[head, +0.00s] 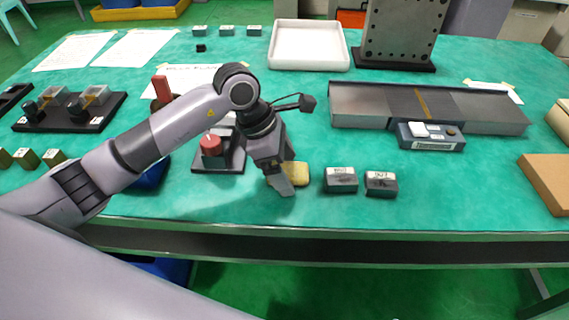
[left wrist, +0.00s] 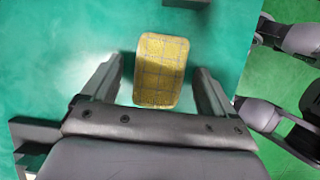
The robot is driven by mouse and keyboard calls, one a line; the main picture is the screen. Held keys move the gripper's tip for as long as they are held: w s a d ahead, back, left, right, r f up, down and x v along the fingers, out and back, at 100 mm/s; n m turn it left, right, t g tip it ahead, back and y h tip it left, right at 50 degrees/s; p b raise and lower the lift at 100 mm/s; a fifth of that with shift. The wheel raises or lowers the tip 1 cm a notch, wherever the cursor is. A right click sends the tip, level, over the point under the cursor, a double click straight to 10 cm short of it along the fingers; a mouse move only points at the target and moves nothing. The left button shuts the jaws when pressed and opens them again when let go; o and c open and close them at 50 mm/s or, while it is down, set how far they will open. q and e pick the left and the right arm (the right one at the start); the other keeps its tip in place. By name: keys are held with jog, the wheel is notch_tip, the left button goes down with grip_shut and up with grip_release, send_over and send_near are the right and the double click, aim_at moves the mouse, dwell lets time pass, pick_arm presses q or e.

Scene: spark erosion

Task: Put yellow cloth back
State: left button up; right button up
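The yellow cloth (head: 298,174) is a small folded pad on the green table, near its front edge. In the left wrist view the yellow cloth (left wrist: 161,70) shows a faint grid pattern and lies between the two spread fingers, with a gap on both sides. My left gripper (head: 280,184) is over the cloth in the head view and hides part of it. In the left wrist view my left gripper (left wrist: 158,88) is open. My right gripper is not clearly in view.
Two labelled grey blocks (head: 341,179) (head: 381,183) stand right of the cloth. A dark fixture with a red knob (head: 211,146) is just left of it. A white tray (head: 310,45) and a long metal plate (head: 352,106) lie farther back.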

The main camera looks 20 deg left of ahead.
pick_arm(q)
jog(key=shift+r, duration=0.2)
jog(key=shift+a+r, duration=0.15)
jog(key=shift+r, duration=0.2)
jog(key=v, duration=1.1)
jog(key=shift+s+a, duration=0.1)
